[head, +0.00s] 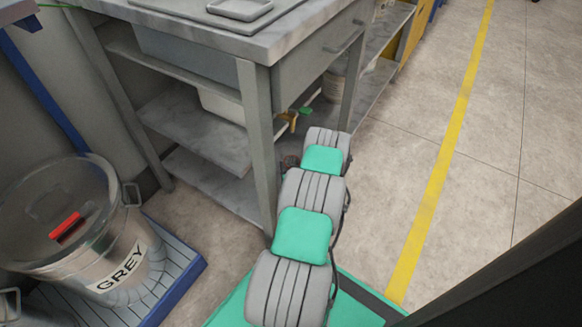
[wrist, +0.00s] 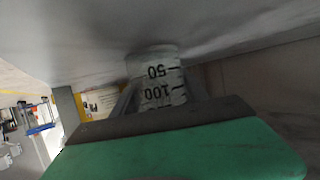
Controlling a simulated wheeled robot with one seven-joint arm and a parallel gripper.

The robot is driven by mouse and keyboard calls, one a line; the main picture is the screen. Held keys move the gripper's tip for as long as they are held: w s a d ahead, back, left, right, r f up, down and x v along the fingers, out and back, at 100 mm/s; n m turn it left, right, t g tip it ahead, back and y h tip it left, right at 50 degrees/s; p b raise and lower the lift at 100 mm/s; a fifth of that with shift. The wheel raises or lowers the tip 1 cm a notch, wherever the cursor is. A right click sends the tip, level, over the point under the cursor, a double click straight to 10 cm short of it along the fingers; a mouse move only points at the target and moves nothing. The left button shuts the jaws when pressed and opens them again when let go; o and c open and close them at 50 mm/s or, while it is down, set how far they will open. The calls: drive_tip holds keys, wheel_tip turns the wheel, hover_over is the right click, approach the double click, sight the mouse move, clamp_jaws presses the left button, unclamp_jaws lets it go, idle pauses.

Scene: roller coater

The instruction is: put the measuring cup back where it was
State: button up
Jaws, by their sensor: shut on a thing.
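The measuring cup (wrist: 158,75) is a clear or whitish cylinder with black marks reading 50 and 100, upside down in the wrist view. My gripper (wrist: 156,98) is shut on it, with a finger on each side. The cup's top end in the picture is close to a pale grey surface (wrist: 70,40); I cannot tell whether they touch. The rest of the cup is hidden behind my gripper's dark edge. In the head view my arm reaches beside the grey table, and the cup cannot be made out there.
The grey table (head: 258,45) has lower shelves (head: 195,130) and a leg (head: 258,150) close beside my arm. A clear bucket labelled GREY (head: 120,268) stands left. Floor at right is open.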

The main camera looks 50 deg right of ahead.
drive_tip(key=shift+f, duration=0.15)
drive_tip(key=o, duration=1.4)
drive_tip(key=shift+o, duration=0.2)
drive_tip(key=shift+r, duration=0.35)
drive_tip(key=p+v, duration=0.4)
drive_tip(key=v, duration=0.8)
drive_tip(key=shift+f, duration=0.15)
